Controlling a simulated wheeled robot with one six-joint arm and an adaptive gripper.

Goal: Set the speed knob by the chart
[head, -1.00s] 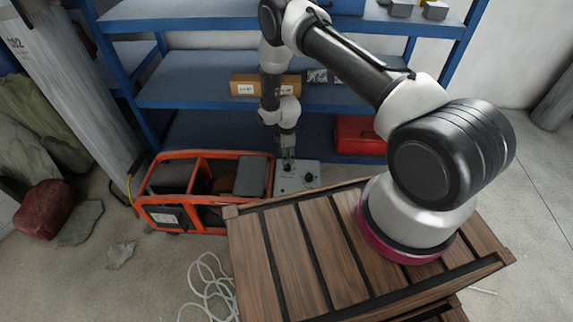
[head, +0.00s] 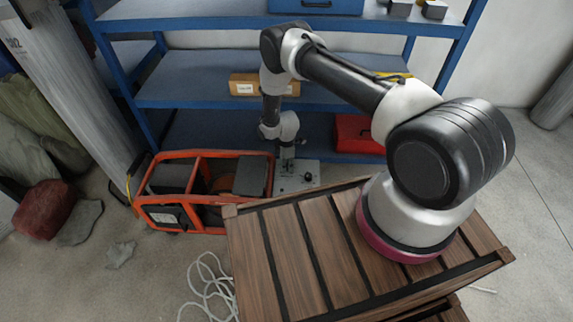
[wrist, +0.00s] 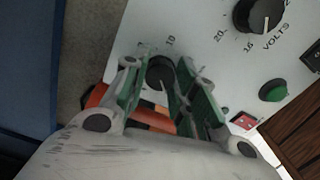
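A grey control panel (head: 311,172) stands on the floor behind the wooden crate top; it also fills much of the wrist view (wrist: 165,22). A black knob (wrist: 160,72) with a "10" mark lies between my gripper's green-padded fingers (wrist: 163,85). Its name label is hidden or unreadable. The fingers stand apart, one on each side of the knob; firm contact is not visible. Another black knob (wrist: 257,14), marked VOLTS, is at upper right. In the head view my gripper (head: 288,163) points down at the panel. I see no readable chart.
A green button (wrist: 273,90) and a red switch (wrist: 243,120) are right of the fingers. An orange-framed machine (head: 203,162) stands left of the panel. Blue shelving (head: 190,88) with a red case (head: 357,134) is behind. The slatted crate (head: 285,262) is in front.

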